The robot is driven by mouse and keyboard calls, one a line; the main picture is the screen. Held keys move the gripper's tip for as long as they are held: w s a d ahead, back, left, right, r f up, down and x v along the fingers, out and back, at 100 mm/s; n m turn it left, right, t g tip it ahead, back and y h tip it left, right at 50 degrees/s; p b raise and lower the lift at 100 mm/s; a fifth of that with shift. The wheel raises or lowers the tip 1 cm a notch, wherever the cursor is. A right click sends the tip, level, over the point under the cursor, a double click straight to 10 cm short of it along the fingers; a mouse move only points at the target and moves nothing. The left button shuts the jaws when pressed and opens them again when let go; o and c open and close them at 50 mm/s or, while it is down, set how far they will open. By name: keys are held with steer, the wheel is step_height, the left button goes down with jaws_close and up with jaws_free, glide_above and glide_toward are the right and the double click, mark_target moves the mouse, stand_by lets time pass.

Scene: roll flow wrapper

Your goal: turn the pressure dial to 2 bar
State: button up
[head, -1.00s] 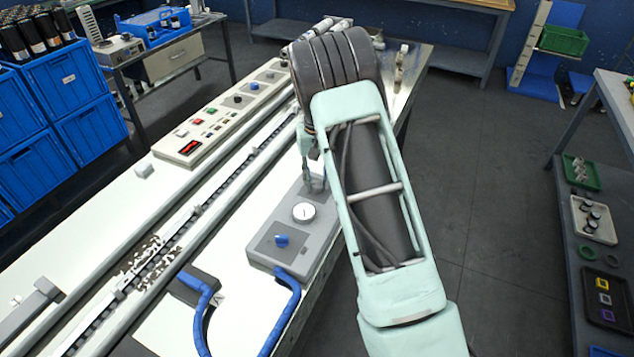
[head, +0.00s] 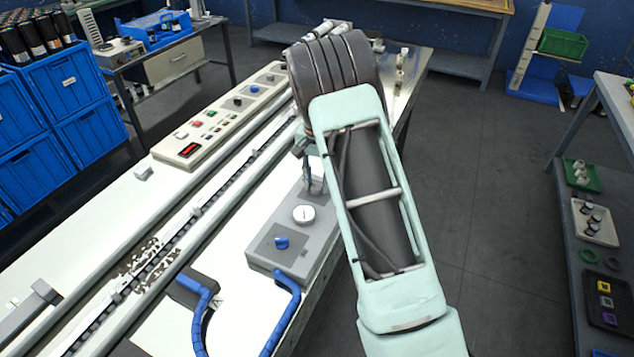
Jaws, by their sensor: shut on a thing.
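A grey control box (head: 262,262) sits on the white machine bed at the right edge. It carries a blue knob (head: 281,242) at its near end and a round white gauge (head: 303,214) in the middle. The gauge's reading is too small to make out. My gripper (head: 314,184) points down at the far end of this box, beyond the gauge and apart from the blue knob. It is shut on a small part there, seemingly a dial, which the fingers and my arm mostly hide. I cannot read any scale at it.
Blue hoses (head: 284,318) run from the box's near end. A long button panel (head: 215,125) with knobs and a red display lies to the left, past the rails. Blue crates (head: 85,95) stand further left.

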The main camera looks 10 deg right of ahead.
mark_target(317, 185)
steer(key=o, duration=1.2)
steer(key=shift+c, duration=0.2)
steer(key=shift+r, duration=0.1)
step_height(317, 185, up, 12)
